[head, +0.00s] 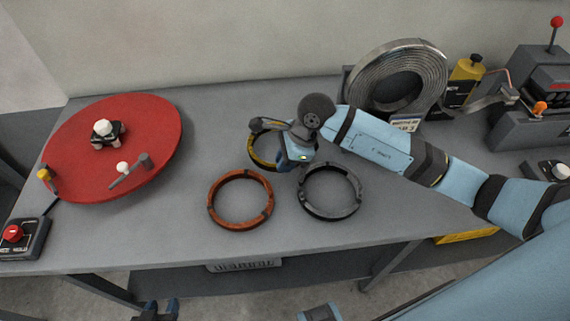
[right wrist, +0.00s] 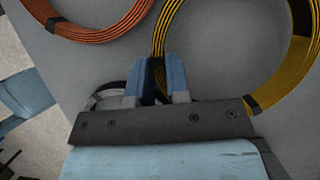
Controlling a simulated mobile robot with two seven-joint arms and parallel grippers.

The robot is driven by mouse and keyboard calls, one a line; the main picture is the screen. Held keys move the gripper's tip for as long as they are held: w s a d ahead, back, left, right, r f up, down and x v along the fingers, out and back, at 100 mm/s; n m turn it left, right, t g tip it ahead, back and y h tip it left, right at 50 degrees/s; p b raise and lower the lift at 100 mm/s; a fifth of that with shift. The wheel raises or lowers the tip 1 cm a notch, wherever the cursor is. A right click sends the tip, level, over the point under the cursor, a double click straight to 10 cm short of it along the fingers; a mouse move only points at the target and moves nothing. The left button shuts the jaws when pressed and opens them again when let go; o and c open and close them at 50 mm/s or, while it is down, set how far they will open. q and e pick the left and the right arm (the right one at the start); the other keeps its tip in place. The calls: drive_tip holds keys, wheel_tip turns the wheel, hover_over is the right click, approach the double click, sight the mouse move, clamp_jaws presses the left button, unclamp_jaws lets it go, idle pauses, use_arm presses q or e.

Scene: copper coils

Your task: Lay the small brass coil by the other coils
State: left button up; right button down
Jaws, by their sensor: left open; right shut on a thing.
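The small brass coil (head: 257,153) is a yellow ring low over the grey table, behind the orange copper coil (head: 240,200) and the dark grey coil (head: 331,190). My right gripper (head: 288,164) hides part of it. In the right wrist view, the right gripper (right wrist: 165,84) is shut on the near side of the brass coil (right wrist: 304,62), and the copper coil (right wrist: 98,32) lies to the left. I cannot tell whether the brass coil touches the table. My left gripper (head: 158,309) is open and empty at the bottom edge, in front of the table.
A red turntable (head: 75,155) with small parts stands at the left, with a red-button box (head: 22,238) near it. Table between turntable and coils is clear.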

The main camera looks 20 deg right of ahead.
drive_tip(key=shift+f, duration=1)
drive_tip(key=c, duration=1.1)
unclamp_jaws()
drive_tip(key=shift+f, duration=0.1)
drive_tip(key=shift+r, duration=0.2)
drive_tip(key=v, duration=1.2)
drive_tip(key=shift+f, duration=0.15)
